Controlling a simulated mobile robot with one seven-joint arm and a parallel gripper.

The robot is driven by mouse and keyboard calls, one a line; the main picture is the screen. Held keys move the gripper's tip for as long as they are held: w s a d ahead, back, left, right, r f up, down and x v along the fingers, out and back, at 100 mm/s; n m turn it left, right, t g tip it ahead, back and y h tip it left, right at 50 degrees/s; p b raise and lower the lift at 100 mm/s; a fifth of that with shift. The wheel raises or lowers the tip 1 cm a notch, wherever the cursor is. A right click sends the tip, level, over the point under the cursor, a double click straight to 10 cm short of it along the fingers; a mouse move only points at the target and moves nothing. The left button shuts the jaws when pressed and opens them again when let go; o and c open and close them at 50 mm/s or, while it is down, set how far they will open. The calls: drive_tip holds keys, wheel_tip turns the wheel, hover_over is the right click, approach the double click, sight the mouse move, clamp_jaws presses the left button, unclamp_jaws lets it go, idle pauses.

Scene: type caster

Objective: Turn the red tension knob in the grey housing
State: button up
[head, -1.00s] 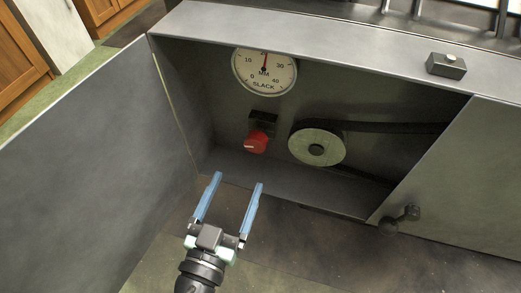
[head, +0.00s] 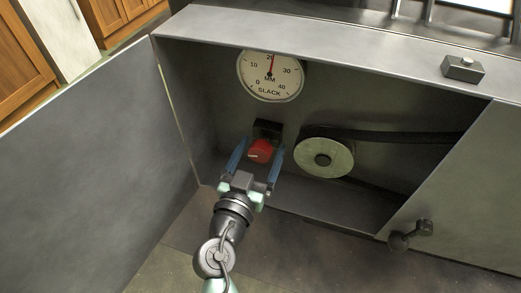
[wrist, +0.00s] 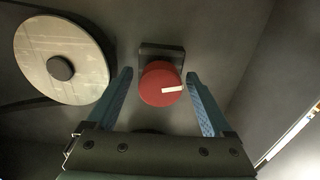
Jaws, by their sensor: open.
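The red tension knob (head: 260,151) sits on a dark square mount (head: 267,130) on the back wall of the grey housing (head: 225,115). In the wrist view the red knob (wrist: 161,85) has a white pointer mark toward the right. My gripper (head: 257,156) is inside the housing opening, its blue fingers on either side of the knob. In the wrist view my gripper (wrist: 158,82) is open, with a visible gap between each finger and the knob. Whether the fingertips reach past the knob's face is unclear.
A slack dial (head: 270,76) above the knob reads about 20. A pulley (head: 325,152) with a dark belt (head: 400,137) is right of the knob. The open door (head: 90,170) stands at left. A handle (head: 408,235) sticks out from the panel at lower right.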

drive_tip(key=shift+w, duration=0.1)
clamp_jaws()
idle(0.4)
drive_tip(key=shift+n, duration=0.3)
drive_tip(key=n, duration=0.6)
drive_tip(key=shift+p, duration=0.3)
drive_tip(key=n+p, duration=0.1)
drive_tip(key=n, duration=0.5)
drive_tip(key=shift+f+n+p, duration=0.1)
drive_tip(key=shift+n+p, duration=0.2)
drive_tip(key=shift+n, duration=0.1)
unclamp_jaws()
